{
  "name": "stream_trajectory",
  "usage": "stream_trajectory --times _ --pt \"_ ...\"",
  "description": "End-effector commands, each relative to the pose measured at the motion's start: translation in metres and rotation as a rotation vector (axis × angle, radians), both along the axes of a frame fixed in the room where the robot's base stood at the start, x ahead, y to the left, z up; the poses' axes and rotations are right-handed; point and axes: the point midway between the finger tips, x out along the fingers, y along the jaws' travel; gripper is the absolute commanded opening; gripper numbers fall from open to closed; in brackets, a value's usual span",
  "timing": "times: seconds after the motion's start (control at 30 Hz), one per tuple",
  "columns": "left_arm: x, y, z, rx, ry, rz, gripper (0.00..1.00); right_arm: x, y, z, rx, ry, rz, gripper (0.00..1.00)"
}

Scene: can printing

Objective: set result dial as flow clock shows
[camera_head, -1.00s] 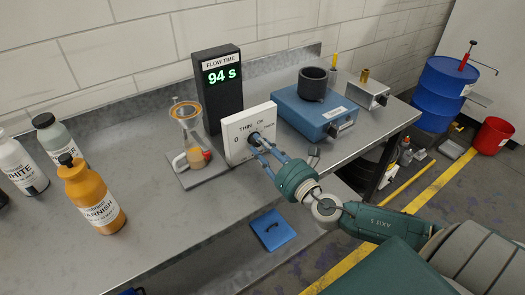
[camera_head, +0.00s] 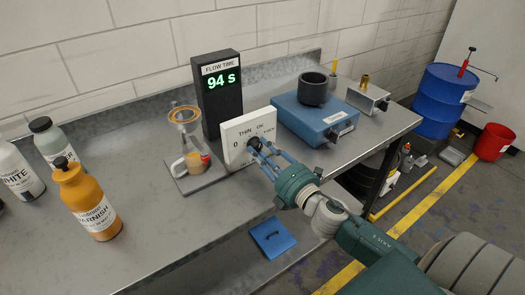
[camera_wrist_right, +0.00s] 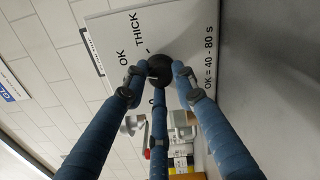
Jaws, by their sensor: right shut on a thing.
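The flow clock (camera_head: 218,92) is a black upright box labelled FLOW TIME that reads 94 s in green. The result dial is a white panel (camera_head: 236,137) beside it, marked 0, THIN, OK and THICK. My right gripper (camera_head: 256,146) is shut on the dial's dark knob (camera_wrist_right: 160,68). The wrist view shows its blue fingers around the knob, and the panel (camera_wrist_right: 196,40) reads OK = 40 - 80 S. The knob's pointer is hard to make out. My left gripper is not in view.
A flow cup stand (camera_head: 187,121) with a beaker is left of the dial. A blue device (camera_head: 312,112) with a black cylinder is at the right.

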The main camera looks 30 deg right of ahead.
Motion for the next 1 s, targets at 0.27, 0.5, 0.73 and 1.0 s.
stream_trajectory --times 0.27,0.5,0.73,1.0 --pt "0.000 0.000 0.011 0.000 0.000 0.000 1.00 -0.001 0.002 -0.002 0.271 0.016 0.002 0.01" --pt "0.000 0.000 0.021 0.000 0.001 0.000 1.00 -0.001 0.002 -0.001 0.492 0.024 0.001 0.01" --pt "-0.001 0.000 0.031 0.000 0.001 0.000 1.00 -0.001 0.002 -0.001 0.673 0.030 0.001 0.01" --pt "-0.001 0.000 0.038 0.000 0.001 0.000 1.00 -0.001 0.002 -0.001 0.813 0.034 0.002 0.01"
